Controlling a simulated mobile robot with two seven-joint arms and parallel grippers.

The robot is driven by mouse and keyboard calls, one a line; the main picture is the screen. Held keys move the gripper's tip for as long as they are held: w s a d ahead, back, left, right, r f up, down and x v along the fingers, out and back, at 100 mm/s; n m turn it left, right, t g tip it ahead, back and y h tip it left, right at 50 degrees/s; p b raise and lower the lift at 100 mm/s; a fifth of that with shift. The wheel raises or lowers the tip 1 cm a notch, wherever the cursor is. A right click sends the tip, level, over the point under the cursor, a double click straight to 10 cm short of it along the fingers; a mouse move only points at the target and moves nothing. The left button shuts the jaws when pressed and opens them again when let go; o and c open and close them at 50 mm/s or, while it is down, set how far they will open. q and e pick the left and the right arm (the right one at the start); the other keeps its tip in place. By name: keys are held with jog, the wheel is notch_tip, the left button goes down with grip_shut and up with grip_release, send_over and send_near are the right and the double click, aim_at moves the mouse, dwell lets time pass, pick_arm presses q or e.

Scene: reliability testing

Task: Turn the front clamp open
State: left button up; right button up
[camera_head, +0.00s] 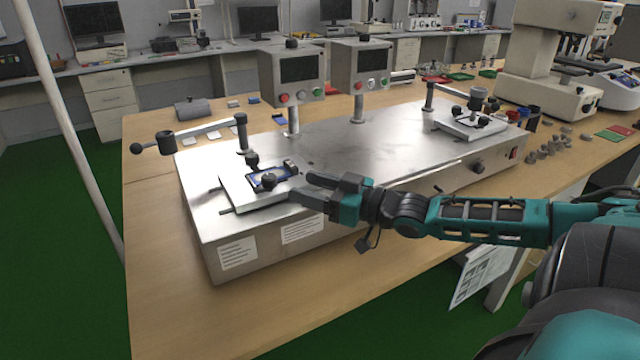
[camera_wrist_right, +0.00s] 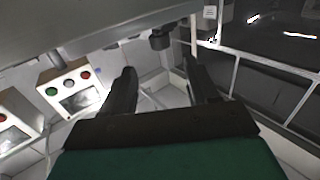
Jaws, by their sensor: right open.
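The left fixture plate (camera_head: 232,192) lies on the metal test machine (camera_head: 360,155), holding a dark blue phone-like device (camera_head: 284,174). A black clamp knob (camera_head: 269,182) sits at the front edge of the device, apparently the front clamp. Another black clamp knob (camera_head: 251,160) stands behind it. My right gripper (camera_head: 300,186) is open, just right of the front knob, its fingers pointing left towards it. In the right wrist view both fingers (camera_wrist_right: 161,88) are apart with nothing gripped between them. My left gripper is not in view.
A lever arm with a black end (camera_head: 166,142) reaches out at the machine's left. Two control boxes (camera_head: 292,70) on posts stand behind. A second fixture (camera_head: 468,124) is at the right end. Bare wooden table (camera_head: 165,290) lies in front and left.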

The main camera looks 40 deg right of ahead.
pick_arm(q)
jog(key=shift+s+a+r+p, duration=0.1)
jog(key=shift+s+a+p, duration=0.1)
jog(key=shift+p, duration=0.1)
pick_arm(e)
jog(key=shift+v, duration=0.85)
